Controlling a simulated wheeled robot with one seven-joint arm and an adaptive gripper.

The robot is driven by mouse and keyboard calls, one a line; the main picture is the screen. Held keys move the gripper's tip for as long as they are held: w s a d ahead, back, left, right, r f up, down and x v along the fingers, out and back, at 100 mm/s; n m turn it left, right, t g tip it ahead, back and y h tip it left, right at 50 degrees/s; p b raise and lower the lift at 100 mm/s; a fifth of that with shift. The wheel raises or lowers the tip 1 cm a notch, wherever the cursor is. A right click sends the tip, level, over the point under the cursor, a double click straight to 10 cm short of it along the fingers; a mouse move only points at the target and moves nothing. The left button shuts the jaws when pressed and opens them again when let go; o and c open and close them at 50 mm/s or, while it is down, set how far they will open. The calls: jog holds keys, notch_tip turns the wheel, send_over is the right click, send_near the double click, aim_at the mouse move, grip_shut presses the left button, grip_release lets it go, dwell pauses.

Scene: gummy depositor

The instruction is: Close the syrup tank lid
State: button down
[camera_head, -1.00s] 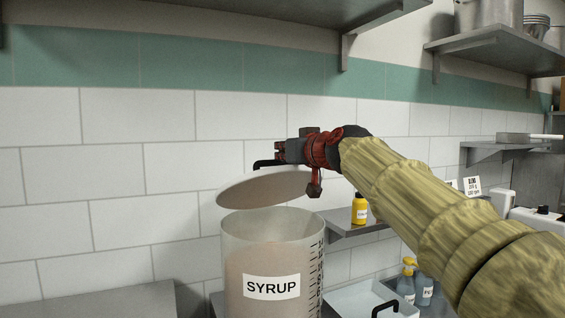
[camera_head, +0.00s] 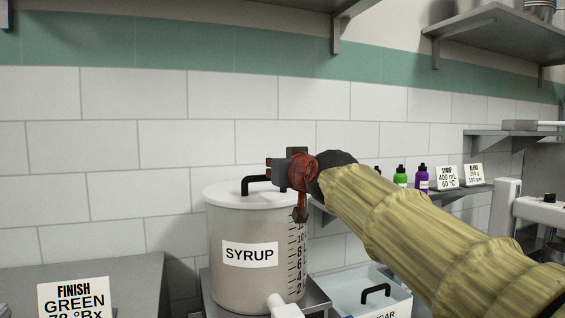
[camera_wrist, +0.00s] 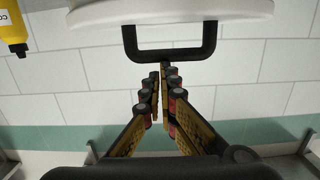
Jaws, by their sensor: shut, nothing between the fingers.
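The syrup tank (camera_head: 235,278) is a clear cylinder with a "SYRUP" label and a level scale, full of pale brown syrup. Its white lid (camera_head: 225,193) lies flat across the top of the tank in the head view. A black handle (camera_head: 262,181) rises from the lid. My gripper (camera_head: 272,172) is at the right end of the handle in the head view. In the wrist view my gripper (camera_wrist: 160,78) is shut and empty, its fingertips just beside the black handle bar (camera_wrist: 170,55). The lid's edge (camera_wrist: 165,14) also shows there.
A sugar bin (camera_head: 345,300) with a black-handled lid stands right of the tank. Small bottles (camera_head: 421,178) and cards stand on a shelf behind my arm. A "FINISH GREEN" card (camera_head: 75,300) is at the lower left. An upper shelf (camera_head: 490,32) hangs at the right.

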jog(key=shift+s+f, duration=0.15)
jog(key=shift+f, duration=0.7)
jog(key=shift+r, duration=0.15)
